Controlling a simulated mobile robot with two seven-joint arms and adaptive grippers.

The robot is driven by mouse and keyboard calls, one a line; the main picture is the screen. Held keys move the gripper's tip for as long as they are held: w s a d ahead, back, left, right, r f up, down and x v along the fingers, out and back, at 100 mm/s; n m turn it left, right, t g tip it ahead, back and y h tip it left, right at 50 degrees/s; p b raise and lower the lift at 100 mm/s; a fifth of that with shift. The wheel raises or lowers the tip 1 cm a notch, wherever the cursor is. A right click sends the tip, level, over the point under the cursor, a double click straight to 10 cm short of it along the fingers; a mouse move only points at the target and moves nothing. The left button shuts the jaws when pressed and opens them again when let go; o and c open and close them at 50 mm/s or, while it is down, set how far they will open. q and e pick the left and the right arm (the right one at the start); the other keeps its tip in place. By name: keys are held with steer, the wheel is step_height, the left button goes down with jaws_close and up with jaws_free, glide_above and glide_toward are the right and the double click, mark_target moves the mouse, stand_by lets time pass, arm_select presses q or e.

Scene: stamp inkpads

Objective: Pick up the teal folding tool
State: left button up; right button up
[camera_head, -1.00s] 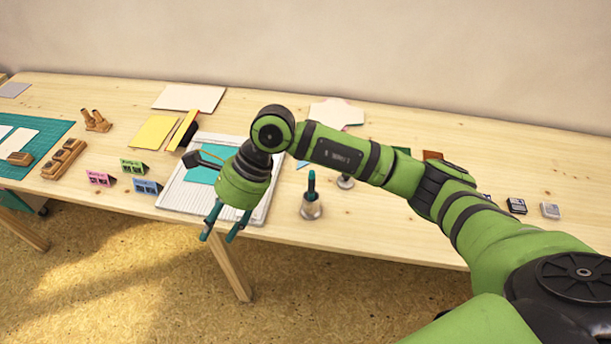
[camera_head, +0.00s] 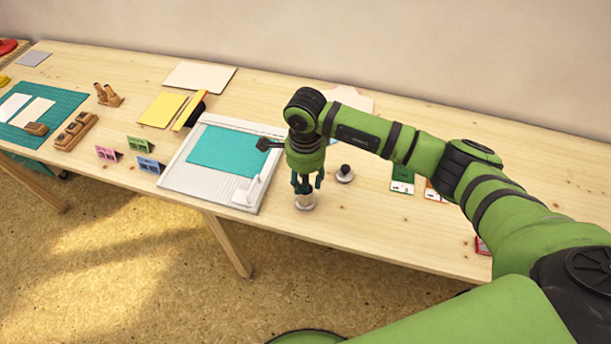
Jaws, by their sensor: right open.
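My left gripper is not in view.
The white tray (camera_head: 178,178) with a teal sheet (camera_head: 230,150) lies close on the left. A small round-knobbed stamp (camera_head: 345,174) stands close on the right. Small pink, green and blue stands (camera_head: 148,165) are farther left. The table's front edge is near the cup.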

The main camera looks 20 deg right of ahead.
steer(key=shift+f, duration=0.1)
jaws_close()
